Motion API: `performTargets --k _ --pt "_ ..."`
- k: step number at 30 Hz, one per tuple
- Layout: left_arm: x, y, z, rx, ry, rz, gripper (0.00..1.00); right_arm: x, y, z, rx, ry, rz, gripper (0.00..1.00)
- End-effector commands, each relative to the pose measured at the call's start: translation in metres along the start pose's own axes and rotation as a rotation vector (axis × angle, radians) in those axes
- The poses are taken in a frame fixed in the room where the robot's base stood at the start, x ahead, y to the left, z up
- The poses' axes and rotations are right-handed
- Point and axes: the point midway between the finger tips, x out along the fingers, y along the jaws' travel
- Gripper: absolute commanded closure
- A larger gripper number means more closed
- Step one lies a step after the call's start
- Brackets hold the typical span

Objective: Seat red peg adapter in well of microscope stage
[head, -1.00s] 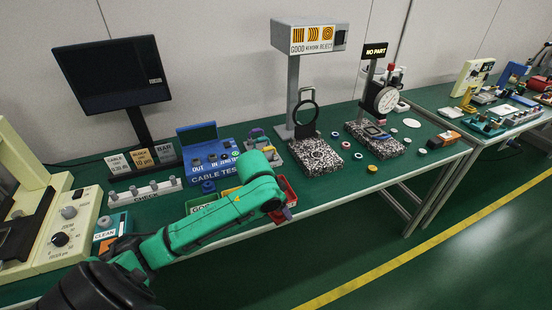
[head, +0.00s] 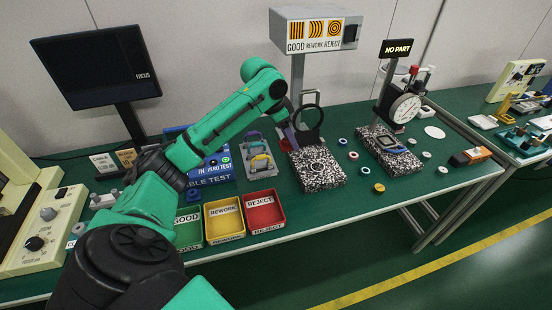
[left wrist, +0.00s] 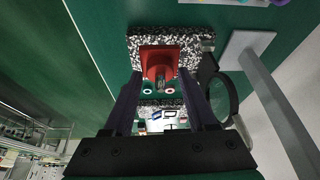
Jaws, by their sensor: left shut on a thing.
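My left gripper (head: 291,134) is at the left rear edge of the speckled microscope stage (head: 322,181), pointing down. It is shut on the red peg adapter (head: 285,146), which shows only partly beside the fingers. In the left wrist view the red adapter (left wrist: 158,62) has a square plate and a round boss between the two fingers, in front of the stage (left wrist: 205,42). A round ring-like mark, seemingly the well (head: 319,168), shows on the stage top, right of the adapter. I cannot tell whether the adapter touches the stage. My right gripper is not in view.
A black ring lens (head: 309,122) on a stand rises just behind the stage. A dial gauge (head: 404,107) over another speckled block stands to the right, with small rings between. Green, yellow (head: 224,220) and red (head: 264,211) bins lie at the front left.

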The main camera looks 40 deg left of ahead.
Motion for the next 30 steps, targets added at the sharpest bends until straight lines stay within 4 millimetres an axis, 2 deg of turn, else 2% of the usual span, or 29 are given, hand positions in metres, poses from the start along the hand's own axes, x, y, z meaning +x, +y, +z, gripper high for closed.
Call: performTargets --k 3,7,11,15,18,21,28,29,30 --pt "0.038 0.001 0.017 -0.002 -0.007 0.003 1.00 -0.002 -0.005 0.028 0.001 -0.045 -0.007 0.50" --pt "0.077 0.001 0.034 -0.003 -0.005 0.003 1.00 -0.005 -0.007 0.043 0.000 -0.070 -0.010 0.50" --pt "0.106 0.001 0.045 -0.003 -0.002 0.001 1.00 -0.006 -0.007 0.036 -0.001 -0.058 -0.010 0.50" --pt "0.127 0.001 0.053 -0.002 -0.002 0.001 1.00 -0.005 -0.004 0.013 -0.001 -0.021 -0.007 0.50" --pt "0.146 0.001 0.061 -0.002 -0.002 0.000 1.00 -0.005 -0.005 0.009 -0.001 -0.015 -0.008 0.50" --pt "0.154 0.001 0.064 -0.001 0.000 -0.001 1.00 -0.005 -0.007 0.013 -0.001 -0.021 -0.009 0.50" --pt "0.155 0.000 0.064 -0.001 0.000 -0.002 1.00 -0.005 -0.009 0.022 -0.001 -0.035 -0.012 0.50" --pt "0.156 0.001 0.065 -0.001 0.000 -0.001 0.39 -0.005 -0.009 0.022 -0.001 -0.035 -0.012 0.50" --pt "0.155 0.001 0.065 -0.001 0.000 -0.001 0.24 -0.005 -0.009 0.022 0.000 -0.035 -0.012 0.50"
